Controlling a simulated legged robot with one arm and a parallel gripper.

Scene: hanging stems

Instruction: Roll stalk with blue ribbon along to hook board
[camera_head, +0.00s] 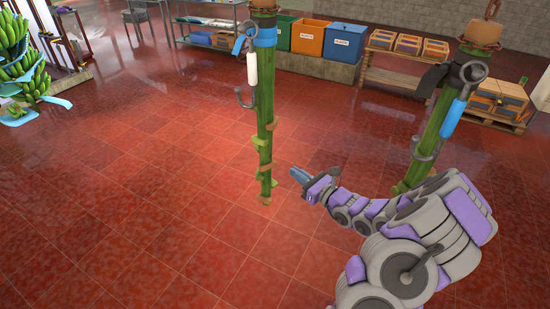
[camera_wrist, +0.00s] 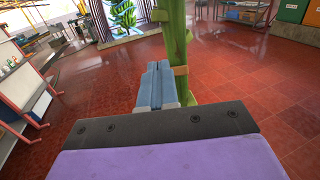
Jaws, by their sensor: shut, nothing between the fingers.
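The stalk with the blue ribbon (camera_head: 265,110) hangs upright left of centre in the head view. The blue ribbon (camera_head: 265,37) wraps its top, and a grey hook with a white handle (camera_head: 252,70) hangs beside it. My gripper (camera_head: 295,174) is shut and empty, just right of the stalk's lower end. In the wrist view, the shut blue-grey fingers (camera_wrist: 154,82) lie close to the green stalk (camera_wrist: 178,50). I cannot tell whether they touch it. I cannot make out the hook board for certain.
A second stalk (camera_head: 436,125) with a black ribbon and a blue-handled hook hangs at right, behind my arm. Crates (camera_head: 343,42) and a wooden bench (camera_head: 390,66) stand at the back. Green bananas (camera_head: 18,60) hang far left. The red tiled floor between is clear.

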